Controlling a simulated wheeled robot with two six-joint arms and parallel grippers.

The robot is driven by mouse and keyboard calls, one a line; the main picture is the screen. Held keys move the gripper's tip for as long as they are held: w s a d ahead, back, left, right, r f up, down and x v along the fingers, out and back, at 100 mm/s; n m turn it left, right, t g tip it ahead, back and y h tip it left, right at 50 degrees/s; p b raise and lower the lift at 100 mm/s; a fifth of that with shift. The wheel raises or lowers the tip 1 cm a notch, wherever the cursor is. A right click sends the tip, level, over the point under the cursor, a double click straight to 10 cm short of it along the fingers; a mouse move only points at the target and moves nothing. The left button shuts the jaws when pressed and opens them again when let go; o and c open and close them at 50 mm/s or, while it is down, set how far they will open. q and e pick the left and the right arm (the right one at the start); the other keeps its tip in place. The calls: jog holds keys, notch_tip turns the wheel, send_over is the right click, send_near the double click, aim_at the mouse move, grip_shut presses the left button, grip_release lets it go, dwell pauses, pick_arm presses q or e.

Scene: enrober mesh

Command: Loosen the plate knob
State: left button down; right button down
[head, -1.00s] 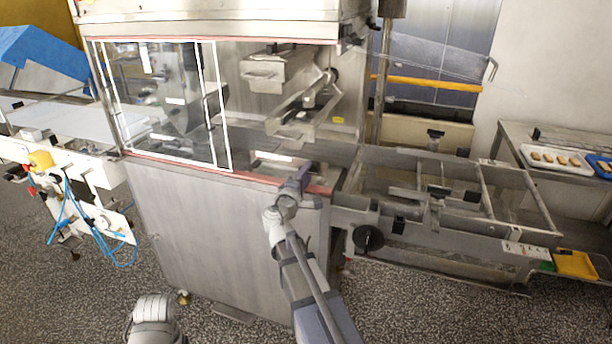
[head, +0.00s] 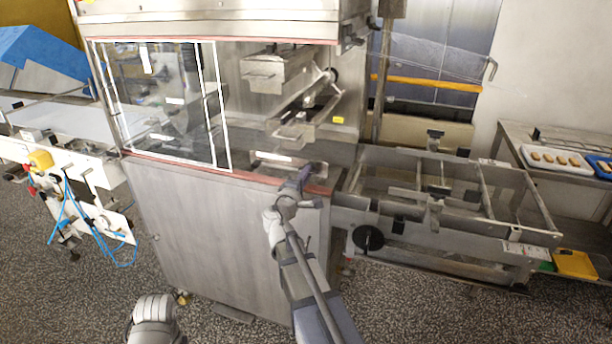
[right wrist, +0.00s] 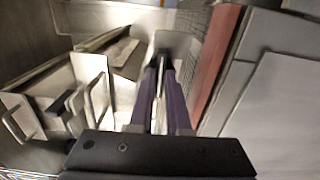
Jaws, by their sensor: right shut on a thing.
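My right gripper (head: 308,174) reaches over the red-edged sill into the open front of the steel enrober (head: 235,235). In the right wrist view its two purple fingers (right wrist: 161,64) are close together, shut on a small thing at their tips. This is likely the plate knob, but the fingers hide nearly all of it and I cannot make out its shape. A pale metal plate (right wrist: 180,50) lies around the fingertips. My left gripper is not in view; only a rounded part of my left arm shows at the bottom of the head view.
The red sill (right wrist: 215,60) runs close beside the fingers. Metal trays with handles (right wrist: 85,95) stand left of them in the wrist view. A clear framed door (head: 165,105) covers the enrober's left front. A frame conveyor (head: 450,195) with a black handwheel (head: 368,238) adjoins on the right.

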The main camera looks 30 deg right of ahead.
jog(key=n, duration=0.4)
jog(key=shift+n, duration=6.9)
